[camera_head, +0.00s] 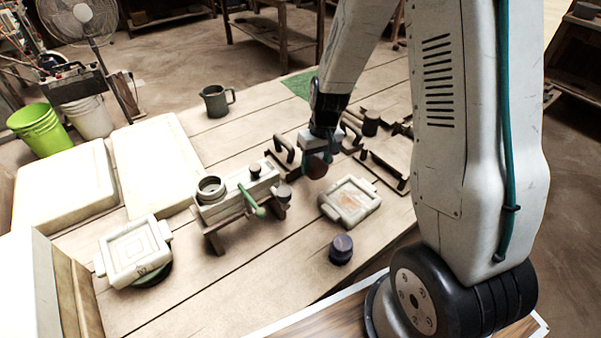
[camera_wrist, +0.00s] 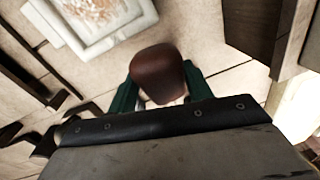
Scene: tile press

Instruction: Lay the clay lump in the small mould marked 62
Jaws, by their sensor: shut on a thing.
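My gripper (camera_head: 316,158) is shut on the clay lump, a reddish-brown rounded piece (camera_wrist: 159,73) that shows between the green fingers in the wrist view. In the head view the clay lump (camera_head: 316,168) hangs above the table, just up and left of a pale square mould (camera_head: 331,211) with side lugs and a reddish patch inside. That mould also shows at the top left of the wrist view (camera_wrist: 121,31). Another pale mould (camera_head: 110,279) with nested square outlines sits at the front left on a dark green round base. I cannot read the number 62 on either mould.
A pale press-like block (camera_head: 236,204) with a ring and green handle stands on a wooden stand between the moulds. A dark purple-topped pot (camera_head: 341,250) stands at the front. Dark metal frames (camera_head: 383,170) lie right of my gripper. A green mug (camera_head: 217,101) and white slabs (camera_head: 152,160) are behind.

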